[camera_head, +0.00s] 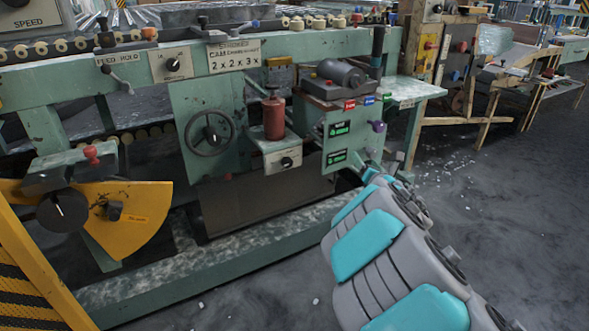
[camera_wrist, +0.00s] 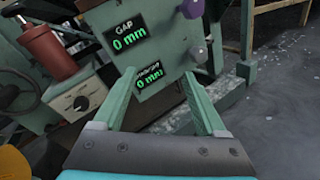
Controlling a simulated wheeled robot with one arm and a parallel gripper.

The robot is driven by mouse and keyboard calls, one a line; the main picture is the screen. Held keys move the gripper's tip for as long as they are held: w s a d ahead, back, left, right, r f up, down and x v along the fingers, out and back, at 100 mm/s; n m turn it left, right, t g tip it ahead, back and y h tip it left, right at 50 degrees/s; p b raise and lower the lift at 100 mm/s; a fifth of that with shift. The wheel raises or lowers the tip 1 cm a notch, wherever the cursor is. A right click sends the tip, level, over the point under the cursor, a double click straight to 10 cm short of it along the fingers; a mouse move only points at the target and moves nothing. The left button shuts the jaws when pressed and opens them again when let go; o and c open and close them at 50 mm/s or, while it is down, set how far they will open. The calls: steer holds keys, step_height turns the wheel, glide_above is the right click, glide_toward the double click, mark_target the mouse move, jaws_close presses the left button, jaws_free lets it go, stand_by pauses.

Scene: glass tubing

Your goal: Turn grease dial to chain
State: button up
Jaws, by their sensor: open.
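A small box (camera_head: 283,161) with a black dial sits under a red canister (camera_head: 274,118) on the green machine; this is likely the grease dial. The dial (camera_head: 287,162) has a light pointer mark. In the wrist view the dial (camera_wrist: 81,103) is left of my fingers, with the red canister (camera_wrist: 45,48) above it. Its lettering is too small to read. My gripper (camera_wrist: 160,74) is open and empty, in front of the panel with two green readouts. In the head view my gripper (camera_head: 383,163) is small, right of the dial and apart from it.
A panel with readouts "GAP 0 mm" (camera_wrist: 128,36) and a second 0 mm display (camera_wrist: 149,79) stands ahead, with a purple knob (camera_wrist: 191,9). A handwheel (camera_head: 210,133) is left of the dial. A yellow plate (camera_head: 130,218) stands farther left. Open floor (camera_head: 480,210) lies right.

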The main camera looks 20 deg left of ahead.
mark_target(289, 164)
steer(key=s+a+f+n+g+y, duration=0.1)
steer(key=s+a+f+n+y, duration=0.15)
steer(key=a, duration=0.35)
steer(key=s+a+f+n+g+y, duration=0.1)
steer(key=s+a+n+g+y, duration=0.15)
steer(key=a, duration=0.25)
steer(key=s+a+f+n+g+y, duration=0.1)
steer(key=a+f+n+y, duration=0.1)
steer(key=a+n, duration=0.3)
steer(key=shift+m+t, duration=0.25)
steer(key=shift+m, duration=0.35)
steer(key=shift+x, duration=3.9)
steer(key=shift+s+a, duration=0.1)
jaws_close()
